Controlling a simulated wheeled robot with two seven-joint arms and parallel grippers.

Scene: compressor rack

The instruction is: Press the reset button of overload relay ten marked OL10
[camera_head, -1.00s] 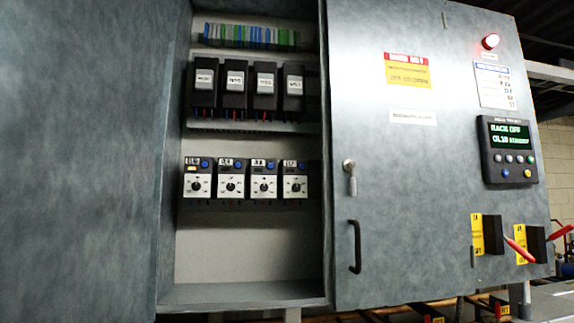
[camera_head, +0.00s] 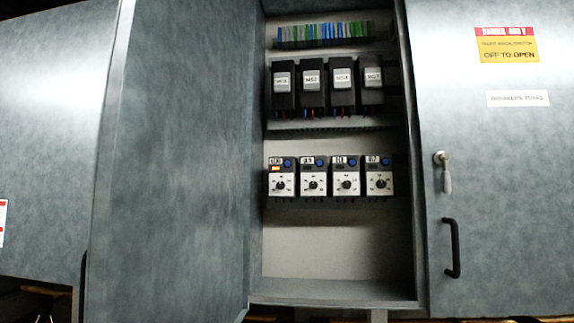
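The overload relays sit in a row inside the open cabinet bay. The leftmost relay (camera_head: 282,177) has a lit orange indicator (camera_head: 275,169) and a blue button (camera_head: 287,163) at its top right. Its label seems to read OL10, but the print is too small to be sure. The other relays (camera_head: 314,177), (camera_head: 346,176) and (camera_head: 379,176) look alike, each with a blue button and a white dial face, and show no orange light. Neither of my grippers is in view.
The open door (camera_head: 175,150) stands left of the bay. A closed door (camera_head: 500,190) with a black handle (camera_head: 452,248), a key latch (camera_head: 444,172) and a warning sign (camera_head: 506,45) is on the right. Black contactors (camera_head: 313,86) sit above the relays.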

